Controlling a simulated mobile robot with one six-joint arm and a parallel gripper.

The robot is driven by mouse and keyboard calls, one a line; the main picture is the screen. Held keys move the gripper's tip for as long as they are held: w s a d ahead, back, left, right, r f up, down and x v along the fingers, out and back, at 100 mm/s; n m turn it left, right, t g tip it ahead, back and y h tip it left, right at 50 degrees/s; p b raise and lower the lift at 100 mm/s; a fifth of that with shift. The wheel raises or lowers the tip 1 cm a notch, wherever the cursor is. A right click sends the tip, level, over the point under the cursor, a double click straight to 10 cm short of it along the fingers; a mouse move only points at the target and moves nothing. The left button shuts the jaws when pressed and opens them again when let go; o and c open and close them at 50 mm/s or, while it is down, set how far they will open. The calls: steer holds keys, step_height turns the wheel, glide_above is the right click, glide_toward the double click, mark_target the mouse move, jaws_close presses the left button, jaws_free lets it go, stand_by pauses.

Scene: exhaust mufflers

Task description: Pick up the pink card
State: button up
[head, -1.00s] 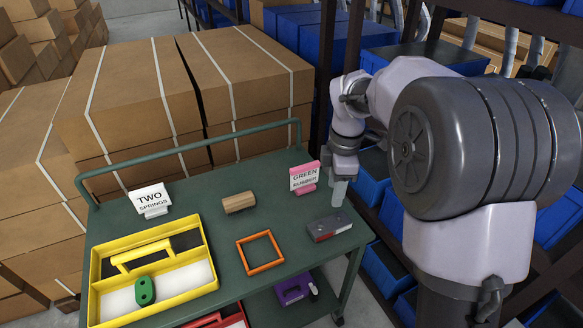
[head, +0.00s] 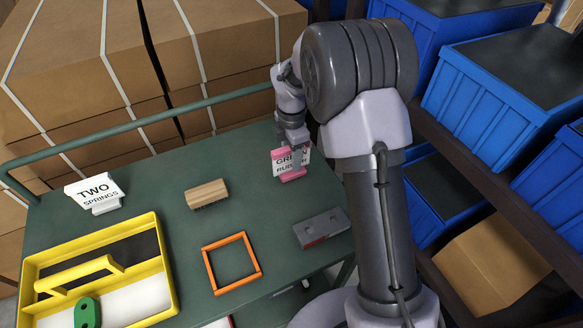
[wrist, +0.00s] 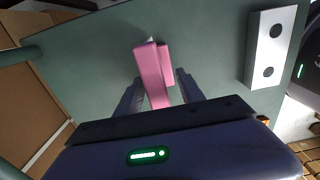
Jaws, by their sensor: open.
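The pink card (head: 286,164) stands upright at the back right of the green cart top. It has a white face reading "GREEN RUBBER" and a pink holder. My gripper (head: 297,146) is above and behind it in the head view, overlapping its upper edge. In the wrist view the pink card (wrist: 152,72) appears edge-on, with my open gripper's (wrist: 160,92) fingers on either side of its near end. Gaps show beside both fingers. I cannot tell how deep the card sits between them.
The green cart top (head: 160,240) also holds a "TWO SPRINGS" card (head: 95,193), a wooden brush (head: 207,194), an orange frame (head: 231,263), a grey block (head: 321,228) and a yellow tray (head: 165,270). A rail (head: 140,124) runs behind. Blue bins (head: 480,105) stand right.

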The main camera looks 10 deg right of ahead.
steer(key=shift+w+f, duration=0.1)
steer(key=shift+f, duration=0.15)
stand_by(0.6)
steer(key=shift+c, duration=0.4)
jaws_close()
